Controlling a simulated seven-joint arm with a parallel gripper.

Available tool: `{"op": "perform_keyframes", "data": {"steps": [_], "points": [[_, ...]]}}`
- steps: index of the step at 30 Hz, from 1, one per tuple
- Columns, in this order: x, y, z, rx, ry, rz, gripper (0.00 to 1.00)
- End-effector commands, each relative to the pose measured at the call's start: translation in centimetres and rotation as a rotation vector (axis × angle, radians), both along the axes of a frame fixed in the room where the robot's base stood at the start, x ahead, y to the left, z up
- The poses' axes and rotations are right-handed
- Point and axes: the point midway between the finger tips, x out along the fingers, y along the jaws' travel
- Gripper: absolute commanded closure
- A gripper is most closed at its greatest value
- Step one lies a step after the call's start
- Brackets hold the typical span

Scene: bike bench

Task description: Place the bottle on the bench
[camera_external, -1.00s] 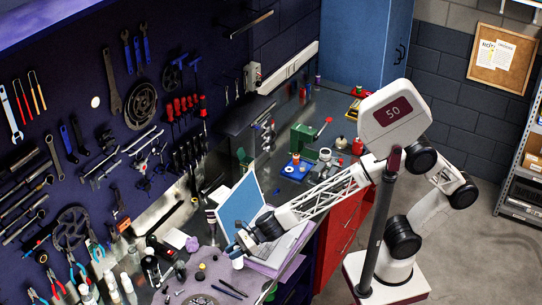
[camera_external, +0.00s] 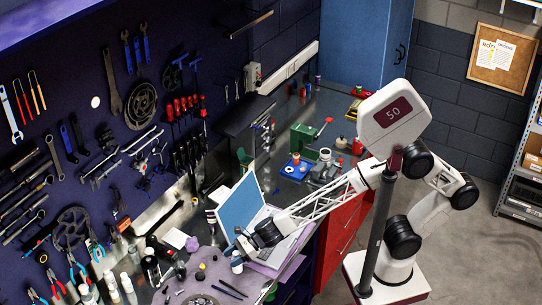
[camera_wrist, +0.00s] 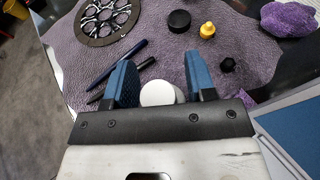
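A small white bottle (camera_external: 237,267) is below my gripper (camera_external: 238,246), at the near edge of the bench top beside the laptop. In the wrist view the white round cap of the bottle (camera_wrist: 158,93) shows between the two blue fingers of my gripper (camera_wrist: 160,75). The fingers are apart, with a visible gap on the right of the cap; I cannot tell if the left finger touches it. The lower part of the bottle is hidden by the gripper mount. The bench (camera_external: 262,203) runs along the tool wall.
An open laptop (camera_external: 241,204) stands right beside my gripper. A purple cloth (camera_wrist: 90,60) bears a chainring (camera_wrist: 108,18), pens (camera_wrist: 120,65), a black puck (camera_wrist: 179,20) and a yellow piece (camera_wrist: 207,29). More bottles (camera_external: 127,283) stand at the left. The floor shows beyond the bench edge.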

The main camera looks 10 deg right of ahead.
Motion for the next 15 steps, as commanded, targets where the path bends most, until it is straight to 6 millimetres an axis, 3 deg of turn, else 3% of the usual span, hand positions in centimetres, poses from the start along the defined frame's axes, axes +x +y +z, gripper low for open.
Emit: {"op": "perform_keyframes", "data": {"steps": [11, 15], "points": [[0.00, -0.01, -0.38, 0.001, 0.000, 0.000, 0.49], [0.23, -0.91, 0.22, 0.003, 0.000, 0.000, 0.49]]}}
